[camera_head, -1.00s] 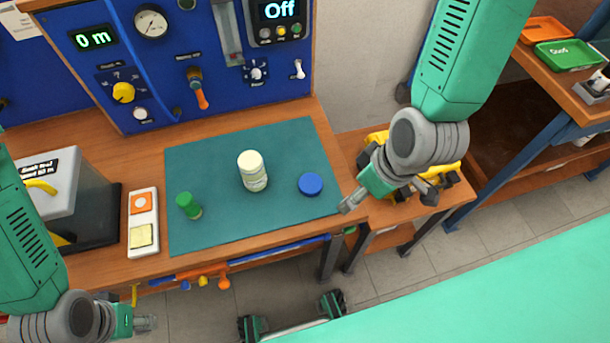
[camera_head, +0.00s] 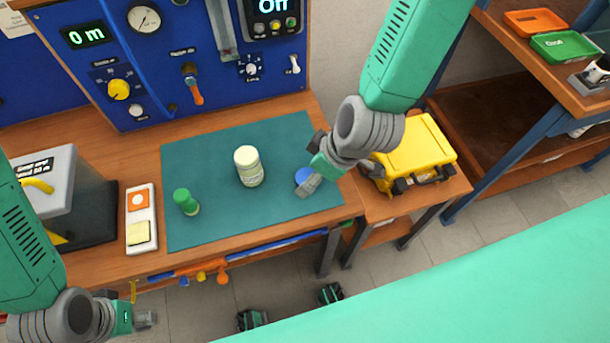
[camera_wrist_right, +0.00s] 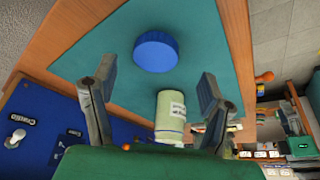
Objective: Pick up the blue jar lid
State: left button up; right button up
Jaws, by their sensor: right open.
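The blue jar lid (camera_head: 303,176) lies on the teal mat (camera_head: 215,235) near its right edge, partly hidden by my right gripper in the head view. In the right wrist view the whole lid (camera_wrist_right: 155,51) shows, beyond the fingertips and between their lines. My right gripper (camera_head: 308,180) is open and empty above the lid; its two spread fingers show in the right wrist view (camera_wrist_right: 146,88). My left gripper (camera_head: 146,319) is at the lower left, in front of the bench and away from the lid; its fingers are too small to judge.
A pale jar (camera_head: 249,167) stands on the mat left of the lid. A green-capped bottle (camera_head: 186,202) stands farther left. A yellow case (camera_head: 418,155) sits on the side table at right. The blue panel (camera_head: 215,60) rises behind the mat.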

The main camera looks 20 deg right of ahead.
aim_at(307, 177)
jog(key=x, duration=0.2)
jog(key=shift+w+d+f, duration=0.1)
jog(key=shift+w+f, duration=0.4)
jog(key=shift+f, duration=0.3)
jog(key=c, duration=0.9)
jog(key=shift+r, duration=0.1)
